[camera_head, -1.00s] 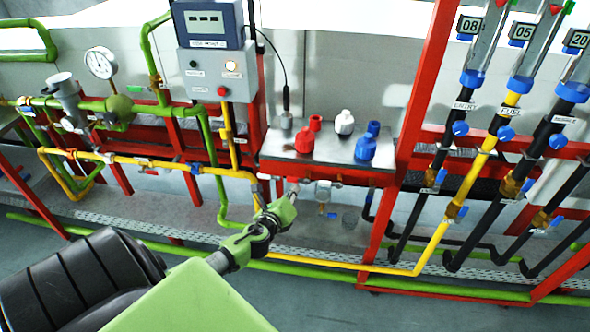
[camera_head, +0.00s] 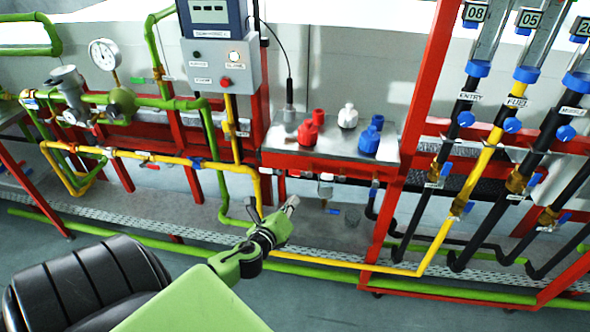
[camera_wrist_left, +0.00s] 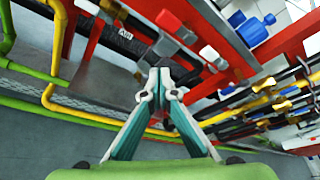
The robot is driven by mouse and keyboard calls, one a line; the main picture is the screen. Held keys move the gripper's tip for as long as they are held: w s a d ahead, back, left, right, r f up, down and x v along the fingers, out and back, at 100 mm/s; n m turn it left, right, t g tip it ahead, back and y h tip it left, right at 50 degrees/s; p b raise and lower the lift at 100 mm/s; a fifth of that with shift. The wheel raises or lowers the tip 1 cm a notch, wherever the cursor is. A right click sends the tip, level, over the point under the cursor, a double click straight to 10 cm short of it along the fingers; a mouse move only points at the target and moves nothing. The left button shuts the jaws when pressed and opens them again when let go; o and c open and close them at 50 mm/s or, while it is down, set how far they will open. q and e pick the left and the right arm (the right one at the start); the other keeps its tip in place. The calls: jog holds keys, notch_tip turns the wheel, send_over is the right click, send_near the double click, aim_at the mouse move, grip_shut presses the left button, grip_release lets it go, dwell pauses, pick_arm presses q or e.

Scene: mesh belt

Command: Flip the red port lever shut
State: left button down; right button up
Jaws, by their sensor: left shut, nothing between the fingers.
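My left gripper (camera_head: 291,203) is shut and empty, below the front edge of the small metal shelf. Its closed fingertips (camera_wrist_left: 160,86) show in the middle of the left wrist view. I cannot tell which of these is the red port lever. In the head view a small fitting (camera_head: 325,188) hangs under the shelf, right of and beyond the gripper, with a gap between. My right gripper is not in view.
The metal shelf (camera_head: 277,137) bears red, white and blue caps. A red upright post (camera_head: 420,85) stands to its right. A yellow pipe (camera_head: 330,264) runs low behind the gripper. A grey control box (camera_head: 222,67) is above. Several vertical pipes stand at the right.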

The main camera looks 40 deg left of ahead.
pick_arm(q)
jog(key=shift+s+d+r, duration=0.25)
jog(key=shift+s+d, duration=0.15)
jog(key=shift+s, duration=0.15)
jog(key=shift+s+d+r, duration=0.2)
jog(key=shift+s+d, duration=0.2)
jog(key=shift+s, duration=0.15)
